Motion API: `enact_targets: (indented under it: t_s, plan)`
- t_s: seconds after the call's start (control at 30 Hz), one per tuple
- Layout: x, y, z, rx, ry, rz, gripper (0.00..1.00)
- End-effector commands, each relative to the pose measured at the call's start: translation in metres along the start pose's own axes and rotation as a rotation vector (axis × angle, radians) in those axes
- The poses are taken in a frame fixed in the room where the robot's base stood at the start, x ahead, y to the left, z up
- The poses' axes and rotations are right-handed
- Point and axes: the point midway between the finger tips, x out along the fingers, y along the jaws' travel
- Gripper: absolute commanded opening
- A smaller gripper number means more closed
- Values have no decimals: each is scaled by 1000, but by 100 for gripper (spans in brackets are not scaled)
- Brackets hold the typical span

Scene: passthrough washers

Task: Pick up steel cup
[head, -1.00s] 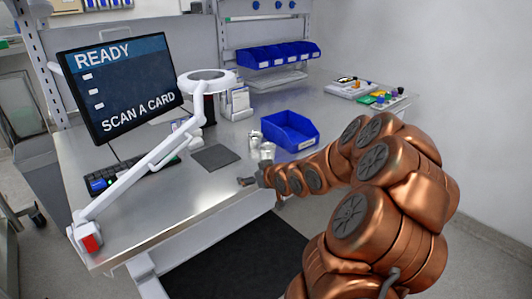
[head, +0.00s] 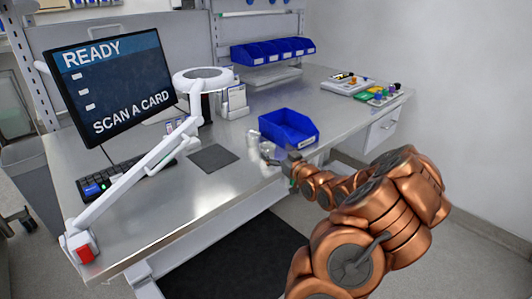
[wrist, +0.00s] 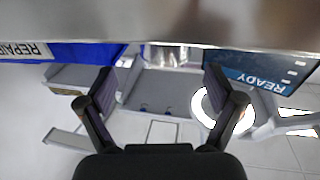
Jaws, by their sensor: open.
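Small shiny steel cups (head: 254,137) stand on the bench beside the blue bin's left corner; they are small and partly merge together, so I cannot tell which is the task's cup. My gripper (head: 284,160) is at the bench's front edge, just right of them and in front of the bin. In the upside-down wrist view, my gripper (wrist: 161,82) is open and empty, its two dark fingers spread. A shiny steel cup (wrist: 168,56) shows beyond and between them, partly cut off by the bench surface.
The blue bin (head: 290,126) stands close behind my gripper; its label shows in the wrist view. A dark mat (head: 213,158) lies left of the cups. A white lamp arm (head: 135,180) crosses the bench's left side. Trays (head: 352,86) stand at the far right.

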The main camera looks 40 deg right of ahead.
Motion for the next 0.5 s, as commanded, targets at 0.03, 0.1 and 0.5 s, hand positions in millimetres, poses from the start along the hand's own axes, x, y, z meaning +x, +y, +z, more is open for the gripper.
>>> enact_targets:
  t_s: [0.03, 0.1, 0.5]
  plan:
    - [2, -1, 0, 1, 0, -1, 92]
    - [5, -2, 0, 1, -1, -2, 92]
    - [40, -8, 3, -1, 0, -5, 92]
